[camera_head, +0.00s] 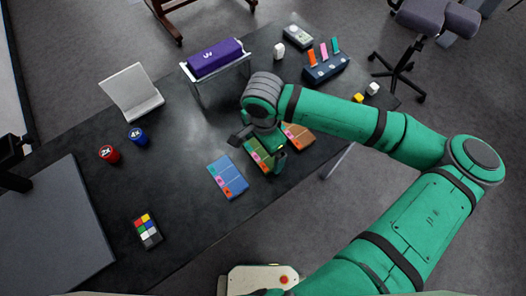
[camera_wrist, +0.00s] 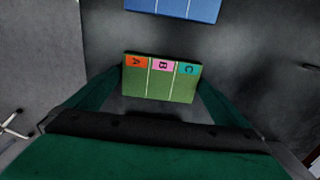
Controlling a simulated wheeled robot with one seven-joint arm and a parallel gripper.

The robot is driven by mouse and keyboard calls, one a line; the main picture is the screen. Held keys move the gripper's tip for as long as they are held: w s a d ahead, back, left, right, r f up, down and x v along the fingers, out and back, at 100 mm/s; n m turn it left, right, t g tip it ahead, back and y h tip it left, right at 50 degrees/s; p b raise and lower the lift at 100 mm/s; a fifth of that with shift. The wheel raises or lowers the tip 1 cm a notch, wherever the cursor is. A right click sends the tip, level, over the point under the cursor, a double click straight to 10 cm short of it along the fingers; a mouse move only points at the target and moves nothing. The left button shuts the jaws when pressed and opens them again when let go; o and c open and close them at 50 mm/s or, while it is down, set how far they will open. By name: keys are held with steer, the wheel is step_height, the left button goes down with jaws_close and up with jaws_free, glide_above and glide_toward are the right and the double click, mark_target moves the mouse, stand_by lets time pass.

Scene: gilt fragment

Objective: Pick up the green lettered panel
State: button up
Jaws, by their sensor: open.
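The green lettered panel (camera_wrist: 158,88) lies on the dark table in the wrist view, with an orange A, a pink B and a teal C tab along one edge. My gripper (camera_wrist: 160,108) is open, with one finger on each side of the panel and a gap showing at the left. In the head view the green panel (camera_head: 256,158) lies partly hidden under my gripper (camera_head: 264,147), between a blue panel and an orange-brown panel. Whether the fingers touch the panel cannot be told.
The blue panel (camera_head: 228,176) lies left of the green one, and the orange-brown panel (camera_head: 298,136) lies right. The front table edge is close.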

steer(key=shift+f, duration=0.15)
steer(key=c, duration=0.8)
